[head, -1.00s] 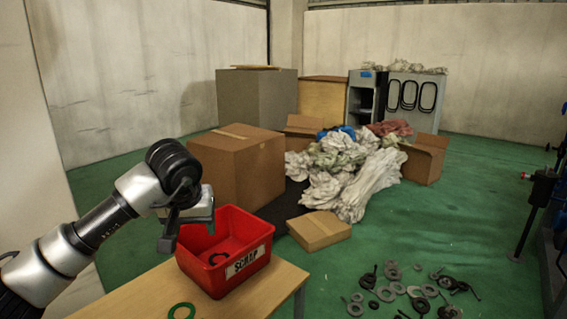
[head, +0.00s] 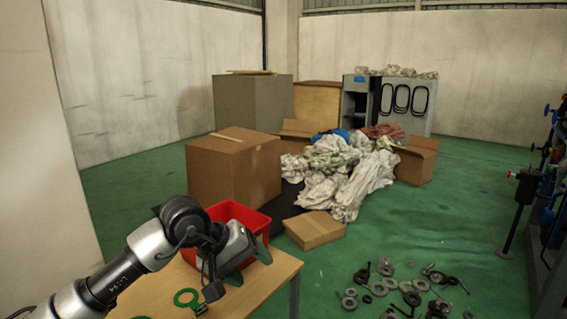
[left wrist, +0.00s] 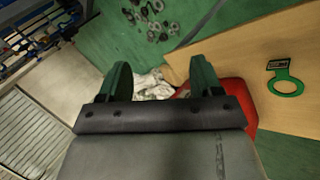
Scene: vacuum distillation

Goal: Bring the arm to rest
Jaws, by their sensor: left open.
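My left gripper (head: 250,266) is in the head view, in front of the red scrap bin (head: 238,212) and above the wooden table (head: 262,290). It is open and empty. In the left wrist view its two green fingers stand apart (left wrist: 160,85), with nothing between them but the distant floor and cloths. The bin is partly hidden behind the gripper in the head view, and the left wrist view shows its red edge (left wrist: 246,97). A green ring with a dark tag lies on the table (head: 184,298); it also shows in the left wrist view (left wrist: 286,90). My right gripper is not in view.
Cardboard boxes (head: 232,172) and a heap of pale cloths (head: 345,180) lie beyond the table. Metal rings and parts (head: 408,290) are scattered on the green floor to the right. A rack with valves (head: 550,190) stands at the right edge.

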